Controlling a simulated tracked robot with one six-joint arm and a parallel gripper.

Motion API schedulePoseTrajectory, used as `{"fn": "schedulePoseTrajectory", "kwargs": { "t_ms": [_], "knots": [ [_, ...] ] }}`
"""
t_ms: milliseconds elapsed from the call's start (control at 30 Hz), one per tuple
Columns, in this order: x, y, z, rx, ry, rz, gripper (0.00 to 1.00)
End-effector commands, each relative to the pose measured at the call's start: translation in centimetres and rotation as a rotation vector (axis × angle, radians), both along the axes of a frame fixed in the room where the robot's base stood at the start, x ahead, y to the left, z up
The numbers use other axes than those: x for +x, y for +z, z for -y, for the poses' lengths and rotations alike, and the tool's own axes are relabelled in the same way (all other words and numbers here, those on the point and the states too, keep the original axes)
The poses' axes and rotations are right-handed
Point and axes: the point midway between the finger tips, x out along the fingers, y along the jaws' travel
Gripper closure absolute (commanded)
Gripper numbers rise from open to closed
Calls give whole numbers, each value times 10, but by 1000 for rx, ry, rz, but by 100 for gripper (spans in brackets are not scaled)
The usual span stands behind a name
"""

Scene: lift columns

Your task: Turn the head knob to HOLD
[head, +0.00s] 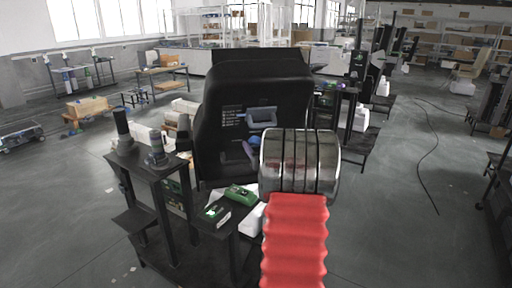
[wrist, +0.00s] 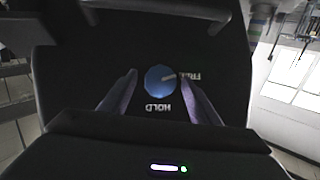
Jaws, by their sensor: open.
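The head knob (wrist: 160,80) is a round blue dial on the black panel (wrist: 90,75) of the lift column's head. Its pale pointer mark aims right and slightly up, towards the FREE label (wrist: 190,76). The HOLD label (wrist: 158,107) is below the knob; both labels appear upside down in the wrist view. My gripper (wrist: 158,82) is open, with one purple finger on each side of the knob and gaps visible between fingers and knob. In the head view the black column head (head: 225,150) stands at the centre, and my arm partly hides my gripper (head: 252,149).
A black stand (head: 150,168) with dark cylinders is at the left, and a green item (head: 240,194) lies on a low shelf. Open floor (head: 400,200) and a cable (head: 422,160) are at the right.

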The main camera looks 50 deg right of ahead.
Motion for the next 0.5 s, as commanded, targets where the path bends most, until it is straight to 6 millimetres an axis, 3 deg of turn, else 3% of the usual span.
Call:
{"fn": "schedulePoseTrajectory", "kwargs": {
  "t_ms": [267,500],
  "knots": [
    [1,0,0,0,0,0,44],
    [1,0,0,0,0,0,61]
  ]
}}
